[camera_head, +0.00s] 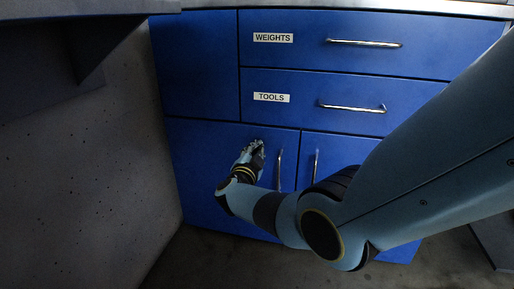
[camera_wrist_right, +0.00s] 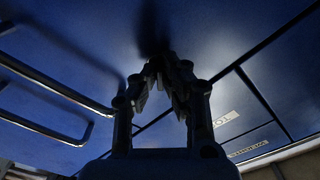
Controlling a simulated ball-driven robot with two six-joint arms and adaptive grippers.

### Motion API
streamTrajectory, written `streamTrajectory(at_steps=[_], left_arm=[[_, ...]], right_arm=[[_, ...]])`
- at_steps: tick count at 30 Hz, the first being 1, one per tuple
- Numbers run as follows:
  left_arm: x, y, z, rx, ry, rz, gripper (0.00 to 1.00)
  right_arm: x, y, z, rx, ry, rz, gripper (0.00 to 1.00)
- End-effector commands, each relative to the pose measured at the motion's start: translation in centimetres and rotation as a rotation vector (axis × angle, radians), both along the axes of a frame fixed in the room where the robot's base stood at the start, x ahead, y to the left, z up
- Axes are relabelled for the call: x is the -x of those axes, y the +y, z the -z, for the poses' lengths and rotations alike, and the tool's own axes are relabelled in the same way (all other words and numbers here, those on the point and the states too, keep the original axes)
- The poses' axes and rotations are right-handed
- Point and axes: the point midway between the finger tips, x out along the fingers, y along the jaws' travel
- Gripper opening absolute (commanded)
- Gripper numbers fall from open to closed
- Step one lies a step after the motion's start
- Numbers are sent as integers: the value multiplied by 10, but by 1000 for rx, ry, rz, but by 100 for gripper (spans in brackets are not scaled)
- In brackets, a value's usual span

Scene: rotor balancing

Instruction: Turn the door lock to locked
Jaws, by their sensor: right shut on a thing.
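My right gripper (camera_head: 257,146) is at the upper part of the left blue cabinet door (camera_head: 205,165), left of that door's upright handle (camera_head: 279,170). In the right wrist view my right gripper (camera_wrist_right: 166,64) has its fingers drawn together, with the tips against the blue door face. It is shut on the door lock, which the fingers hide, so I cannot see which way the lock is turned. My left gripper is not in view.
Above are the WEIGHTS drawer (camera_head: 300,52) and the TOOLS drawer (camera_head: 300,110), both closed with bar handles. The right cabinet door's handle (camera_head: 315,166) is partly behind my arm. A grey wall (camera_head: 80,170) stands at left.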

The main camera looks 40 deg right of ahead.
Motion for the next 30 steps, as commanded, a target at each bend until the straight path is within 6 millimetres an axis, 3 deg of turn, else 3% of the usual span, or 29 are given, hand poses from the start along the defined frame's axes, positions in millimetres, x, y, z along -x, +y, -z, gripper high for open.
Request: streamTrajectory(at_steps=[18, 30], left_arm=[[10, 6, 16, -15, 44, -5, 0], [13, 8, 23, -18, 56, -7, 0]], right_arm=[[0, 0, 0, 363, 429, 0, 0], [1, 0, 1, 501, 590, 0, 0]])
